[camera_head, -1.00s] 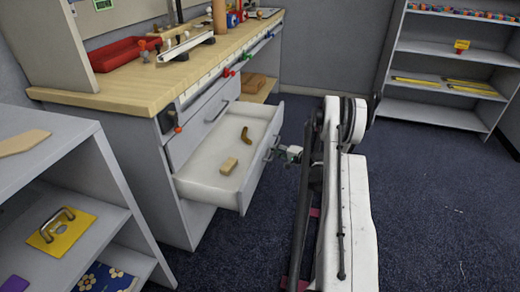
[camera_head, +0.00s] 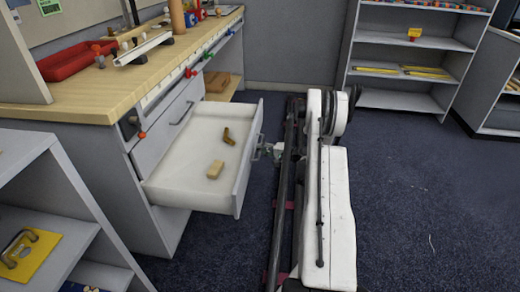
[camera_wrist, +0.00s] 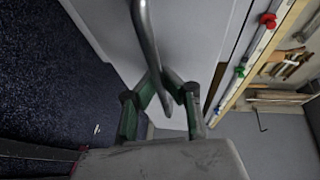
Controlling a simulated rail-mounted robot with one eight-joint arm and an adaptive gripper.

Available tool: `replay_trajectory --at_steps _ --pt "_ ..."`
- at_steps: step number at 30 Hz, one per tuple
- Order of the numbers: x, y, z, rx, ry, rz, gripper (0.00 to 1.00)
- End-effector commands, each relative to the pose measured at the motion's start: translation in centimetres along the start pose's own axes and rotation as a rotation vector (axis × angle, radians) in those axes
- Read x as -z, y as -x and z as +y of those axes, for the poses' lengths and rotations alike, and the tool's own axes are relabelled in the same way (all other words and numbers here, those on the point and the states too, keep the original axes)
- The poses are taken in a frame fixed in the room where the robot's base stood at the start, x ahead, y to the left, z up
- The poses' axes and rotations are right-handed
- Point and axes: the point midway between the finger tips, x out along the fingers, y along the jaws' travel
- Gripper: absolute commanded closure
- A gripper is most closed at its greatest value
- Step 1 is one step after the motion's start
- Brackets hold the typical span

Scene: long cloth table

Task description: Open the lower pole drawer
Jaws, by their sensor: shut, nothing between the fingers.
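The white drawer (camera_head: 185,140) stands pulled well out of the grey workbench cabinet, below a shut upper drawer (camera_head: 182,112). Inside it lie a pale wooden block (camera_head: 215,169) and a brown angled piece (camera_head: 228,136). My gripper (camera_head: 265,151) is at the metal handle (camera_head: 257,140) on the drawer's front, partly hidden by my arm. In the wrist view the green-sided fingers of my gripper (camera_wrist: 164,77) are drawn together around the curved handle bar (camera_wrist: 146,35), with nothing visibly pinched between them. The bar's end shows between the fingers and my palm.
The wooden benchtop (camera_head: 90,103) carries a red tray (camera_head: 75,63) and tools. A grey shelf unit (camera_head: 35,150) stands at the near left, another (camera_head: 400,100) at the back.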

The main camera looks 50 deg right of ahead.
Motion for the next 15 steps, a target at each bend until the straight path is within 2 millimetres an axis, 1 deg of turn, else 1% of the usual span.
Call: replay_trajectory --at_steps 1,5,6,12,15 --pt "-0.02 -0.01 0.0 0.0 0.0 0.0 0.92" --pt "-0.01 -0.01 0.0 0.0 0.0 0.0 0.74" --pt "-0.01 -0.01 0.0 0.0 0.0 0.0 0.72" --pt "0.01 -0.01 0.0 0.0 0.0 0.0 0.72" --pt "0.04 0.3 0.0 0.0 0.0 0.001 0.72"
